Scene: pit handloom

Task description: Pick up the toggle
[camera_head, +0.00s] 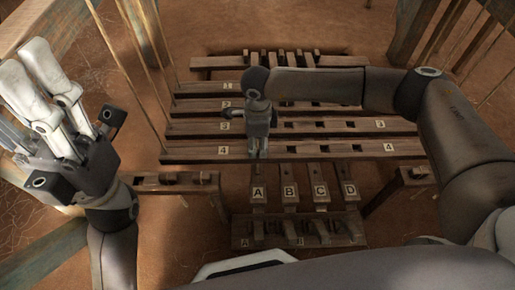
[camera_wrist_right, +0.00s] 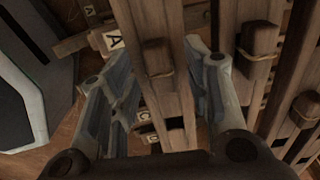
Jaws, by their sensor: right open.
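Small wooden blocks with a pale cord around their lower end look like toggles. In the right wrist view one such toggle (camera_wrist_right: 156,58) lies on a wooden bar, between the fingers of my right gripper (camera_wrist_right: 160,95). A second corded block (camera_wrist_right: 260,45) sits on another bar to the right, outside the fingers. In the head view my right gripper (camera_head: 258,138) is open and points down over the bars marked 3 and 4. It hides what lies beneath it.
Numbered slotted bars (camera_head: 340,150) cross the middle. Pedals lettered A to D (camera_head: 290,192) lie in front, with a slotted rack (camera_head: 350,228) below. Low benches stand at the left (camera_head: 150,187) and right (camera_head: 415,178). Upright cords and posts frame the sides.

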